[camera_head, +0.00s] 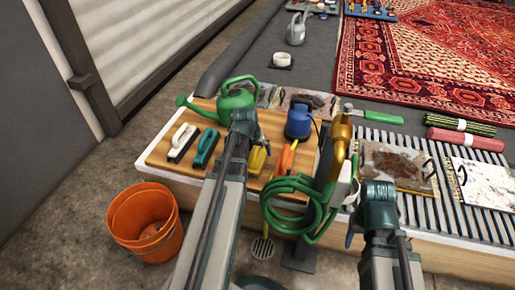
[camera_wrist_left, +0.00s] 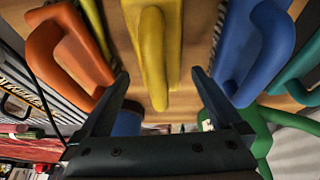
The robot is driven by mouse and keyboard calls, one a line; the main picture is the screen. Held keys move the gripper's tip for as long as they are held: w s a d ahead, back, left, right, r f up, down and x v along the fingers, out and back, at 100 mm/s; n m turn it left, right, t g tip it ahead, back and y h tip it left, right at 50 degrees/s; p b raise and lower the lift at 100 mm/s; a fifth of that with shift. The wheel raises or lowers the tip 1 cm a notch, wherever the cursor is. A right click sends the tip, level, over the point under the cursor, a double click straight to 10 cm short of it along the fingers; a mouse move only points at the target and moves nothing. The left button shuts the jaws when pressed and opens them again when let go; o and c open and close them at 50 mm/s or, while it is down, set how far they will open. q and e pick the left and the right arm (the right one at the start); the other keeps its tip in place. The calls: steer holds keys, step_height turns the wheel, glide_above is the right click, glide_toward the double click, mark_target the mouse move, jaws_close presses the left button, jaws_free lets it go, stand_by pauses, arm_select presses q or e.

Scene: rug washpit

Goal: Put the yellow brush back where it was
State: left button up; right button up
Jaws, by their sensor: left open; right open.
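The yellow brush (camera_head: 258,160) lies on the wooden board (camera_head: 160,152), partly hidden by my left arm in the head view. In the left wrist view the yellow brush (camera_wrist_left: 156,50) points its handle toward the gap between the fingers of my left gripper (camera_wrist_left: 160,76). The fingers are apart, with clear space on both sides of the handle and nothing held. An orange brush (camera_wrist_left: 68,50) and a blue brush (camera_wrist_left: 255,50) lie on either side of it. My right gripper (camera_head: 356,222) is open, low at the pit's front edge; its fingertips are hard to make out.
A coiled green hose (camera_head: 295,210) hangs at the front. An orange bucket (camera_head: 146,222) stands on the floor at left.

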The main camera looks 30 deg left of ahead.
arm_select(q)
steer(key=p+v, duration=0.8)
steer(key=v, duration=0.1)
steer(key=shift+r, duration=0.3)
steer(key=shift+s, duration=0.1)
